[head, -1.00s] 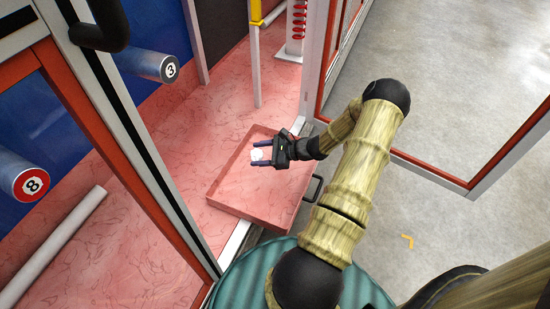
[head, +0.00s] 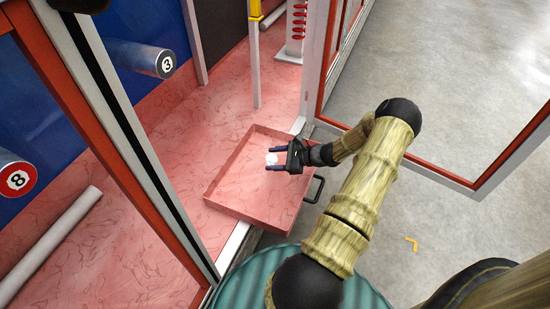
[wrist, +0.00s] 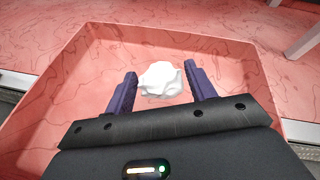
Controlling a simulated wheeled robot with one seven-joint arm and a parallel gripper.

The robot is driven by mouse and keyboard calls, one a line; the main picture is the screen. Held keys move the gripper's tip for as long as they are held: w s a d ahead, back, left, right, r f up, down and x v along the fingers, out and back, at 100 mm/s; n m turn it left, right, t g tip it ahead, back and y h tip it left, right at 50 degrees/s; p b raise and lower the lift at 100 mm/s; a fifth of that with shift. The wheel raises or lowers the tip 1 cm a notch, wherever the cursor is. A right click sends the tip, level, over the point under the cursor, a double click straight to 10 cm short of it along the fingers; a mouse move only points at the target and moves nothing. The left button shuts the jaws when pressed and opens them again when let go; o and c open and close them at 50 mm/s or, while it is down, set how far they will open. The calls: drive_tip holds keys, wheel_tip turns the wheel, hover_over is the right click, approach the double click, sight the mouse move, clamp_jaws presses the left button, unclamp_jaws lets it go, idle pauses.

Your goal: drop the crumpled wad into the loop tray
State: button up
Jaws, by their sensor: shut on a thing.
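The crumpled wad (head: 271,158) is small and white. It sits between the two dark blue fingers of my gripper (head: 276,160), which is shut on it. In the wrist view the wad (wrist: 161,79) shows between the fingertips (wrist: 160,80). The loop tray (head: 235,203) is a shallow, open pink tray with a black loop handle (head: 315,189) on its right side. My gripper and the wad are over the tray's inside, towards its handle side. In the wrist view the tray wall (wrist: 160,32) runs behind the wad. The tray floor in view is bare.
A door frame (head: 130,130) stands close on the left, and an open glazed door (head: 420,165) on the right. Rollers marked 3 (head: 165,66) and 8 (head: 16,178), a yellow-topped post (head: 255,60) and a grey tube (head: 50,245) are inside the cabinet.

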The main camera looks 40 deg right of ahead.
drive_tip(key=shift+f+b, duration=0.95)
drive_tip(key=shift+f, duration=0.5)
drive_tip(key=o, duration=1)
drive_tip(key=shift+r, duration=0.1)
drive_tip(key=p+v, duration=0.6)
drive_tip(key=v, duration=1.1)
drive_tip(key=shift+s+d, duration=0.1)
drive_tip(key=shift+s, duration=0.1)
